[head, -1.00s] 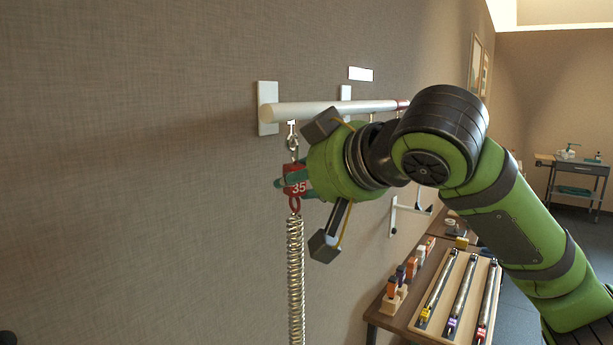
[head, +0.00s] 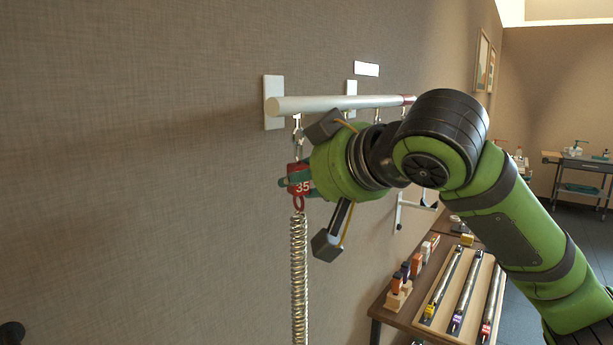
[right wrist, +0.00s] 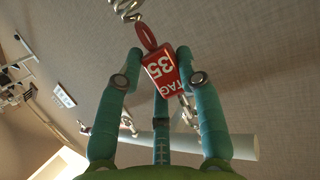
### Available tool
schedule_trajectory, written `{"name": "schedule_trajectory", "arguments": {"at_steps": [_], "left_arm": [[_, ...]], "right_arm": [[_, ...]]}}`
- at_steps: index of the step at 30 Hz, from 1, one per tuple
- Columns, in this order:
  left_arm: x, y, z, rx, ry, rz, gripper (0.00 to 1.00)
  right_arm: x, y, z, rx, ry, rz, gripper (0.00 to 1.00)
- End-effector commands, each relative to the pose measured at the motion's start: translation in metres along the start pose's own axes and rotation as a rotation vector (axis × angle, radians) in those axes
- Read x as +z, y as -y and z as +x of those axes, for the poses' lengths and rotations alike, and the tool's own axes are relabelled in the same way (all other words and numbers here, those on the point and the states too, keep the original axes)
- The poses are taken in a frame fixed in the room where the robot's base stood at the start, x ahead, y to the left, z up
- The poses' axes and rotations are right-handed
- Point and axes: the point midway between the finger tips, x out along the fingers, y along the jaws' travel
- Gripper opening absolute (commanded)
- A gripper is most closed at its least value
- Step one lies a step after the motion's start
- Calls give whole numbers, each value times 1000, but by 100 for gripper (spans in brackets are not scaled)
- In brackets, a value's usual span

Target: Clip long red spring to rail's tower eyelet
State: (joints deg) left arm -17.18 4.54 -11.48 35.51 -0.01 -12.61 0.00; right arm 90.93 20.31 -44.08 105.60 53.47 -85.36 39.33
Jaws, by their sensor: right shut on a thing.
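The long spring (head: 299,270) hangs straight down from a red tag block marked 35 (head: 301,188). My right gripper (head: 295,184) is shut on this block, just below the near end of the white rail (head: 335,104). In the right wrist view the teal fingers close around the red block (right wrist: 160,72), with the spring (right wrist: 126,8) beyond it. A metal clip (head: 299,142) rises from the block to the eyelet (head: 297,121) under the rail's near end. They overlap in view; I cannot tell if the clip is latched. My left gripper is not in view.
The rail stands on white brackets (head: 273,102) on the brown wall, with more eyelets (head: 377,116) farther along. Below right, a table holds a wooden tray (head: 478,304) of shorter springs and a small block rack (head: 393,299). The space left of the spring is clear.

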Motion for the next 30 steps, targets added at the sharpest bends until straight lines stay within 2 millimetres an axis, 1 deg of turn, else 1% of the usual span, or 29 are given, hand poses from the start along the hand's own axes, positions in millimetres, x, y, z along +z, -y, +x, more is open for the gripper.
{"name": "schedule_trajectory", "arguments": {"at_steps": [5, 6, 8, 15, 16, 17, 18, 27, 30], "left_arm": [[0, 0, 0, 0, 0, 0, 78], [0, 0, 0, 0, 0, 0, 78], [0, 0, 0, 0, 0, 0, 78], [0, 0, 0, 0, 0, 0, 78], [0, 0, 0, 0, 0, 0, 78], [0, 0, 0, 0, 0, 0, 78], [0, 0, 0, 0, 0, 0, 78], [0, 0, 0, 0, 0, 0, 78], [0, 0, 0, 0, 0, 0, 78]], "right_arm": [[-1, 0, 0, 0, -2, 0, 0], [-1, 0, 0, 0, -2, 0, 40], [-1, 0, 0, 0, -2, 0, 64], [-1, 0, 0, 0, -1, 0, 64], [0, 0, 0, 0, 0, 0, 68], [0, 0, 0, 0, 0, 0, 79], [0, 0, 0, 0, 0, 0, 79], [0, 0, 0, 0, 0, 0, 79], [-1, 0, -3, 0, -1, 0, 79]]}}
